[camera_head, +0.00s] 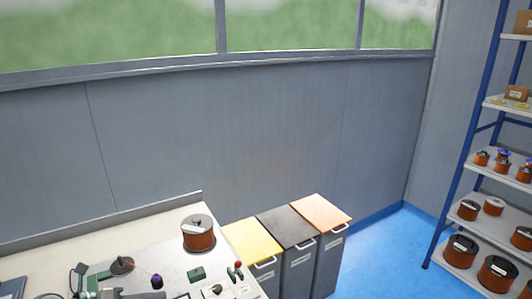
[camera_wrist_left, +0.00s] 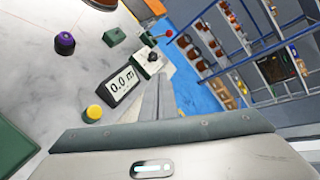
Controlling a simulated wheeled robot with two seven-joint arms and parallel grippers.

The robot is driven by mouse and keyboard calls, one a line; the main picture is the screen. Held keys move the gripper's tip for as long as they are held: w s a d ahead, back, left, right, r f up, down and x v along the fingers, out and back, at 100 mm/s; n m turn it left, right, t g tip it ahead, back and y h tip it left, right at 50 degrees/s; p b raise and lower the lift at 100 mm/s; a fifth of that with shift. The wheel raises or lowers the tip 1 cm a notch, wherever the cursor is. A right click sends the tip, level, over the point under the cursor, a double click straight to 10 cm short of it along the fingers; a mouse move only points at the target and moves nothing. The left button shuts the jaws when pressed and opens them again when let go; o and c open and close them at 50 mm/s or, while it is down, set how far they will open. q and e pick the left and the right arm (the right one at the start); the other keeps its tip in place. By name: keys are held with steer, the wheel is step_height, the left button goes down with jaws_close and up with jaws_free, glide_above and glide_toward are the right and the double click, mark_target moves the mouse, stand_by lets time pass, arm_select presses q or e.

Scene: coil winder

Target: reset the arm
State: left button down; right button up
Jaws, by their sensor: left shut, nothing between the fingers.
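My left gripper (camera_head: 148,295) shows only in part at the bottom edge of the head view. In the left wrist view its fingers (camera_wrist_left: 158,98) are together, with nothing between them. They appear beside the small display (camera_wrist_left: 122,86) on the workbench, and I cannot tell their height above it. My right gripper is in neither view. The workbench (camera_head: 118,244) carries a copper wire spool (camera_head: 198,236), a purple-topped knob (camera_head: 156,281), a green block (camera_head: 196,273) and a red-tipped lever (camera_head: 238,266). A yellow button (camera_wrist_left: 93,113) shows in the left wrist view.
Bins with yellow (camera_head: 252,243), dark grey (camera_head: 287,227) and orange (camera_head: 320,212) lids stand right of the workbench. A blue-framed shelf (camera_head: 455,176) with spools and boxes stands at the far right. Blue floor (camera_head: 385,250) between bins and shelf is clear. A grey wall (camera_head: 230,130) is behind.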

arm_select(q)
steer(key=d+r+n+t, duration=0.5)
steer(key=r+n+t, duration=0.45)
steer(key=n, duration=0.25)
steer(key=s+a+f+n+g+y, duration=0.3)
steer(key=s+f+n+y, duration=0.4)
steer(key=n, duration=0.3)
steer(key=s+a+f+n+g+y, duration=0.35)
steer(key=s+f+n+y, duration=0.25)
steer(key=f+n, duration=0.3)
steer(key=s+d+f+n+g+h, duration=0.15)
steer(key=s+d+f+g, duration=0.3)
steer(key=s, duration=0.55)
steer(key=s+d+f+n+g+h, duration=0.1)
steer(key=s+d+f+g+h, duration=0.15)
steer(key=s+d+f, duration=0.45)
steer(key=s+a+f+g+b, duration=0.1)
steer(key=s+f, duration=0.1)
steer(key=f, duration=1.1)
steer(key=s+a+f+g+b, duration=0.1)
steer(key=f, duration=1.3)
steer(key=s+a+f+g+b, duration=0.1)
steer(key=s+a+f+b, duration=0.1)
steer(key=s+f, duration=1.6)
step_height(320, 180, down, 3)
steer(key=shift+s+a+r+b, duration=0.1)
steer(key=shift+s+a+b, duration=0.2)
steer(key=shift+a, duration=0.35)
